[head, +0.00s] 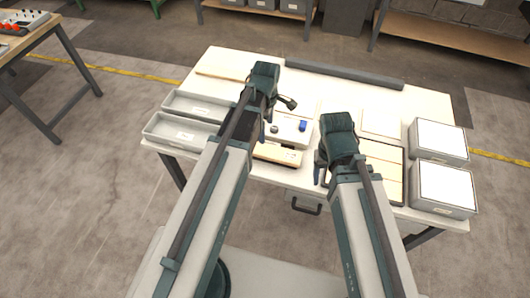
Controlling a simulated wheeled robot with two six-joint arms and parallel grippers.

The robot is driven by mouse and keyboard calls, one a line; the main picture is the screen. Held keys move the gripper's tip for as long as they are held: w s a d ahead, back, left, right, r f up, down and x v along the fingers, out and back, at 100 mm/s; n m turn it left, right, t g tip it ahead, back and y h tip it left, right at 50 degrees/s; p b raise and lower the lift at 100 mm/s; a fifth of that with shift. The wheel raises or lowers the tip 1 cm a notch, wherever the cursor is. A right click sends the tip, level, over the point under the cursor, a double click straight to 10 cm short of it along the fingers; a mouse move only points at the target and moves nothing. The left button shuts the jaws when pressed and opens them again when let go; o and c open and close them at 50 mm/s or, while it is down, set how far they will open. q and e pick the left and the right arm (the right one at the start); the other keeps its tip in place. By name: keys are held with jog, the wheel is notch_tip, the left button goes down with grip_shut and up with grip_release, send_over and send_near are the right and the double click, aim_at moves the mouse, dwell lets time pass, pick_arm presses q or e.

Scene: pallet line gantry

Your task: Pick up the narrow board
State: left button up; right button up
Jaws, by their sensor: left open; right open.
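Several pale boards lie on the white table, and I cannot tell for sure which is the narrow board. A long, thin pale board (222,73) lies flat at the back left. A short, narrow wooden piece (278,154) with dark marks lies at the front middle, partly hidden by my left arm. My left gripper (277,110) is open over the left middle of the table, beside a white box with a blue part. My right gripper (321,168) is open over the front middle, right of the wooden piece. Neither gripper holds anything that I can see.
Two grey bins (183,131) stand at the left edge of the white table (330,90). Two white-topped boxes (443,188) stand at the right. A dark-rimmed tray (384,158) holds pale boards; a square panel (382,122) lies behind it. A grey bar (345,74) lines the back.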

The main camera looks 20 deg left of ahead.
pick_arm(q)
jog(key=b, duration=0.7)
send_over(265, 149)
jog(key=f, duration=0.7)
jog(key=shift+s+d+f, duration=0.25)
jog(key=shift+s+f, duration=0.05)
jog(key=shift+f, duration=0.05)
jog(key=f+b, duration=0.5)
jog(key=shift+w+a+f, duration=0.1)
jog(key=shift+w+a, duration=0.1)
grip_shut()
jog(key=shift+r, duration=0.25)
notch_tip(265, 149, up, 10)
jog(key=p, duration=1)
